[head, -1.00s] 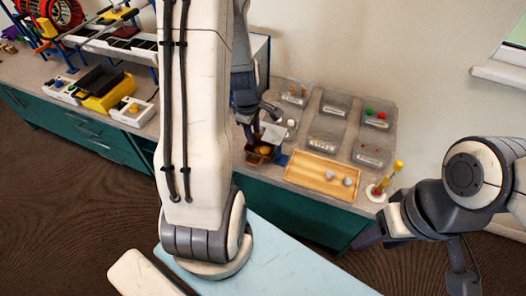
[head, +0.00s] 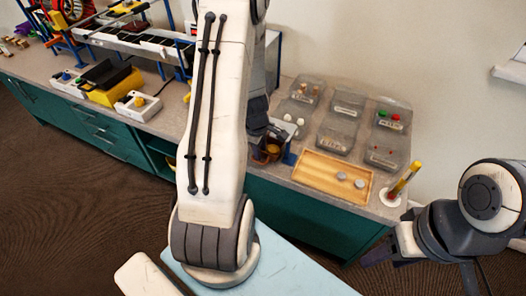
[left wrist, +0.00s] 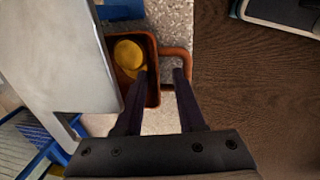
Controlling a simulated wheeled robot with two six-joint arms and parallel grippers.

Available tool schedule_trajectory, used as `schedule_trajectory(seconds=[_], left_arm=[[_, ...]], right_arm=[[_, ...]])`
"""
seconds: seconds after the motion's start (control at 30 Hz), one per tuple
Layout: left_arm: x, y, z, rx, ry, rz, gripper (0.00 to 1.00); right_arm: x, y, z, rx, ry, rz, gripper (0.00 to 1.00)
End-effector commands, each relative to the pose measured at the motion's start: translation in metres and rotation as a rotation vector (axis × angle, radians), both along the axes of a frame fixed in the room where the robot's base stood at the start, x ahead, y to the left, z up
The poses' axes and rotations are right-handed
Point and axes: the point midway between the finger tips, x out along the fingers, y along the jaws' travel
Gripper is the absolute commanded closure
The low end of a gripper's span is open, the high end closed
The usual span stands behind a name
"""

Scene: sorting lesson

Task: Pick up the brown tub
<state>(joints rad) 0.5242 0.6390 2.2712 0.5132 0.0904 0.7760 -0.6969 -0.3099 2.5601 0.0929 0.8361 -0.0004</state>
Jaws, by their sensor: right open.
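The brown tub (left wrist: 153,93) is an open box with a yellow thing (left wrist: 128,56) inside and a loop handle (left wrist: 186,58) on its right side in the left wrist view. In the head view the tub (head: 270,152) stands near the counter's front edge, partly hidden by my left arm. My left gripper (left wrist: 160,77) is open, with its fingers apart. One fingertip overlaps the tub's interior and the other overlaps the handle, with the tub wall between them; contact cannot be told. My right gripper (head: 376,254) is open, low at the right, away from the tub.
A wooden tray (head: 320,184) with two grey pieces lies right of the tub. Several clear bins (head: 333,131) stand behind it. A white-based stand with a yellow-topped stick (head: 403,181) is at the counter's right end. A blue frame (left wrist: 35,140) is close to the left gripper.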

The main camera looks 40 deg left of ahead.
Motion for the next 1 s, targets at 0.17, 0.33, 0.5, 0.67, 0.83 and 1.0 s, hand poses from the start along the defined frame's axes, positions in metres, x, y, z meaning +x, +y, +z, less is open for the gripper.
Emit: schedule_trajectory(seconds=[0.17,0.33,0.5,0.67,0.83,1.0], left_arm=[[0.0007,-0.0002,-0.0002,0.000,-0.001,0.000,0.61],[0.0008,-0.0007,-0.0001,0.000,0.000,-0.001,1.00],[0.0009,-0.0013,-0.0002,0.000,0.000,-0.002,1.00],[0.0009,-0.0016,-0.0002,-0.001,0.001,-0.002,1.00],[0.0008,-0.0019,-0.0003,-0.001,0.001,-0.002,1.00],[0.0008,-0.0020,-0.0003,-0.001,0.001,-0.002,1.00]], right_arm=[[0.0001,0.0001,0.0001,0.000,0.000,0.000,0.43],[0.0001,0.0000,0.0002,0.000,0.000,0.000,0.43],[0.0001,0.0000,0.0002,0.000,0.000,0.000,0.43],[0.0000,0.0000,0.0001,0.000,0.000,0.000,0.43],[0.0001,0.0001,0.0001,0.000,0.000,0.000,0.43],[0.0000,0.0000,0.0001,0.000,0.000,0.000,0.43]])
